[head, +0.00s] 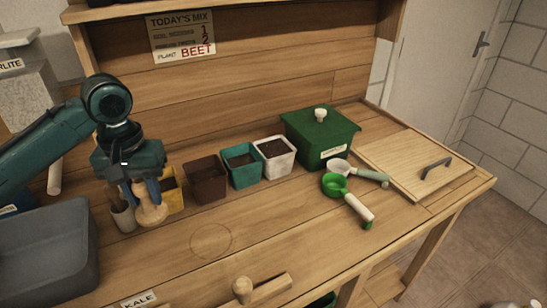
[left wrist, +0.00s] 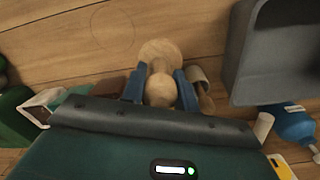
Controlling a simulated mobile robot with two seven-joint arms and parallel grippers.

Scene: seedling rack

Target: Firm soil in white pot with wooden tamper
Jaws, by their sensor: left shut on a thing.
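My left gripper (head: 140,190) is shut on the wooden tamper (head: 152,211), which has a rounded handle and a wide round foot. In the left wrist view the blue fingers (left wrist: 160,87) sit on both sides of the tamper's handle (left wrist: 160,91), with its foot (left wrist: 160,49) beyond. I cannot tell whether the foot touches the bench. The white pot (head: 287,163) holds dark soil and stands upright at the right end of the pot row, to the right of the gripper and apart from it. My right gripper is not in view.
A teal pot (head: 246,178), brown pot (head: 206,186) and yellow pot (head: 177,201) stand left of the white pot. Green and white scoops (head: 345,190) lie to the right. A grey tub (head: 45,255) is at left. The front-middle bench is mostly clear.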

